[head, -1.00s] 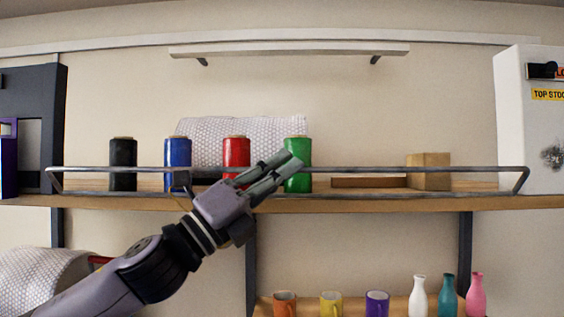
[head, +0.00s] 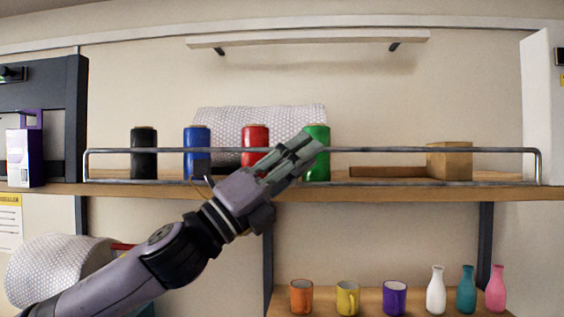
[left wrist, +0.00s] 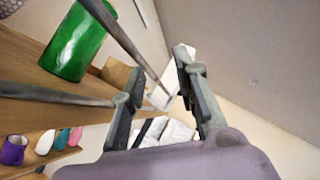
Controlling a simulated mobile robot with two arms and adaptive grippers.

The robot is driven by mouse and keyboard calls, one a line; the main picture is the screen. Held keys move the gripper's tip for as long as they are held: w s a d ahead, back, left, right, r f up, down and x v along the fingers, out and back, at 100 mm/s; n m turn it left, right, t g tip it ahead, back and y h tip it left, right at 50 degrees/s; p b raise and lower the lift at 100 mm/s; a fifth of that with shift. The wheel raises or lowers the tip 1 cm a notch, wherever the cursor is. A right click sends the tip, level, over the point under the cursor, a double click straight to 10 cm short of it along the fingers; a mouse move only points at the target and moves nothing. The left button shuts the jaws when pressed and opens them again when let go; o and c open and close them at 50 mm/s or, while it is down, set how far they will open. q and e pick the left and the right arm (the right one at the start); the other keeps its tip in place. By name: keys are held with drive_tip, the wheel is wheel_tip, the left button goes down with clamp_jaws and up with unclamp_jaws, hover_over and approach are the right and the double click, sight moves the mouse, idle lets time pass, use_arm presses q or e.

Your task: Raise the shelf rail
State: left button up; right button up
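The shelf rail (head: 400,150) is a long grey metal frame along the front edge of the upper shelf (head: 400,194). Its end posts look upright and its top bar runs level across the spools. My left gripper (head: 308,146) is in front of the rail, near the green spool (head: 318,168). In the left wrist view its fingers (left wrist: 162,76) are apart, and the rail's top bar (left wrist: 128,42) runs toward the gap between them; whether they touch it I cannot tell. The lower bar (left wrist: 50,95) passes behind one finger. My right gripper is not in view.
Black (head: 144,165), blue (head: 196,164) and red (head: 255,135) spools, a bubble-wrap roll (head: 225,120) and a cardboard box (head: 452,162) stand behind the rail. Mugs (head: 348,297) and bottles (head: 436,295) stand on the lower shelf. Wall above is clear up to a narrow ledge (head: 310,38).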

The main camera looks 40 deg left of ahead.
use_arm(q)
drive_tip(key=shift+s+a+f, duration=0.1)
drive_tip(key=s+a+f, duration=0.1)
drive_tip(key=s+a, duration=0.5)
drive_tip(key=s, duration=0.6)
drive_tip(key=shift+s+a+f, duration=0.15)
drive_tip(key=shift+s+f, duration=0.1)
drive_tip(key=shift+s, duration=0.1)
idle(0.6)
idle(0.6)
